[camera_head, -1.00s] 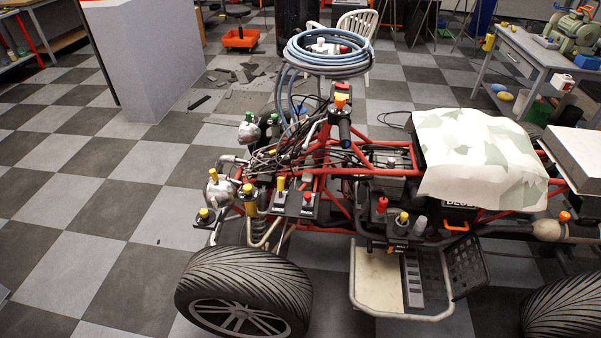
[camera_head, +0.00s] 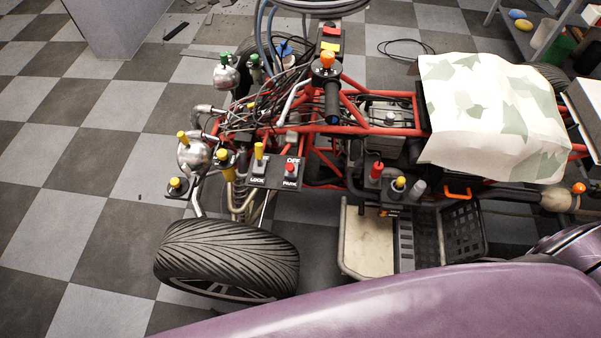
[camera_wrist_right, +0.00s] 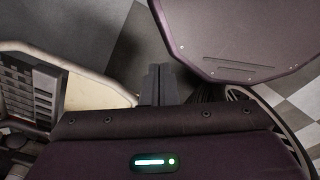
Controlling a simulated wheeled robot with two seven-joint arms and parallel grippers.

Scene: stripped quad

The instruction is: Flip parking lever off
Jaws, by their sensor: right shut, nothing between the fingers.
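The parking lever is a short red-knobbed lever (camera_head: 290,168) on a black panel (camera_head: 272,175) on the buggy's red frame. White lettering beside it seems to read PARK, with OFF above. A yellow lever (camera_head: 259,153) stands beside it over LOCK. In the right wrist view, my right gripper (camera_wrist_right: 158,84) is shut and empty over the floor, with its two dark fingers together. The parking lever does not show in that view. My left gripper is not in view.
A large front tyre (camera_head: 228,257) lies below the panel, and a footrest tray (camera_head: 366,238) is to its right. The tray also shows in the wrist view (camera_wrist_right: 90,88). Other knobbed levers, such as a long red one (camera_head: 376,171), are nearby. Red tubes and cables crowd behind.

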